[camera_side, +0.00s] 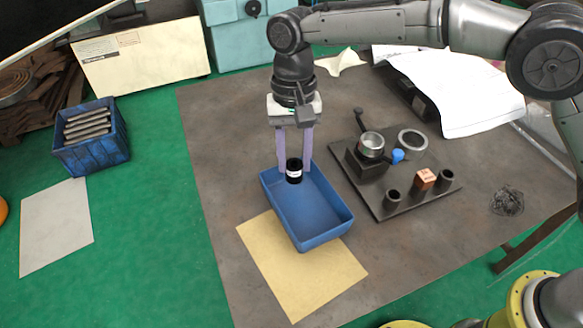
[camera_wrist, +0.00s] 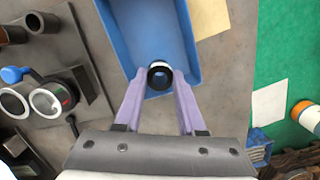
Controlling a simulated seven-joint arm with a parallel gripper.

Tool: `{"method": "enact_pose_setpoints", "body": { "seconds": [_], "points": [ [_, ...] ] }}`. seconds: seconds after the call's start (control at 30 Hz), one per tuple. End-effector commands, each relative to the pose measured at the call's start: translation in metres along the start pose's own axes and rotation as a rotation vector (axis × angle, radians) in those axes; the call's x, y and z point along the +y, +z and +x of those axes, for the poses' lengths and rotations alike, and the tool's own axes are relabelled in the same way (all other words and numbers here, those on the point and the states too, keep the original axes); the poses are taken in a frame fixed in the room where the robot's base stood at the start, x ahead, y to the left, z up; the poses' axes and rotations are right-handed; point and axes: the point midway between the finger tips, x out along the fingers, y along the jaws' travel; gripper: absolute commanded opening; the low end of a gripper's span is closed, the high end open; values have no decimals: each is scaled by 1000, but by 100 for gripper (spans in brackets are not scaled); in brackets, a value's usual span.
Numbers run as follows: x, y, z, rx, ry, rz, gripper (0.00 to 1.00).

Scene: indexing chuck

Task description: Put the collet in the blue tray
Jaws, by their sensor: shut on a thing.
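The collet (camera_side: 294,172) is a small black cylinder with a white band. My gripper (camera_side: 294,171) points down and is shut on it, with a pale purple finger on each side. In the wrist view the collet (camera_wrist: 160,75) sits between the tips of my gripper (camera_wrist: 160,77), and its round end faces the camera. The blue tray (camera_side: 338,226) stands on the table, and the collet appears over its far left end. In the wrist view the tray (camera_wrist: 123,45) lies behind the collet. I cannot tell how high the collet is above the tray floor.
A dark fixture plate (camera_side: 385,205) with a chuck (camera_side: 371,146), ring, blue knob (camera_side: 398,156), posts and a copper-coloured block (camera_side: 425,178) lies right of the tray. A yellow sheet (camera_side: 290,270) lies partly under the tray. Wire wool (camera_side: 507,201) lies near the table's right edge.

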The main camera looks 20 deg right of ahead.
Motion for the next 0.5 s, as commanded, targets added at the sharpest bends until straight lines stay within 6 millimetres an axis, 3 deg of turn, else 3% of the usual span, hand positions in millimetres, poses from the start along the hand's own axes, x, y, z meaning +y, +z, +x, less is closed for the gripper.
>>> {"method": "enact_pose_setpoints", "body": {
  "seconds": [0.33, 0.5],
  "points": [
    [-5, -8, 33, -1, 1, 0, 0],
    [-5, -9, 36, 1, -2, 0, 0]
  ]
}}
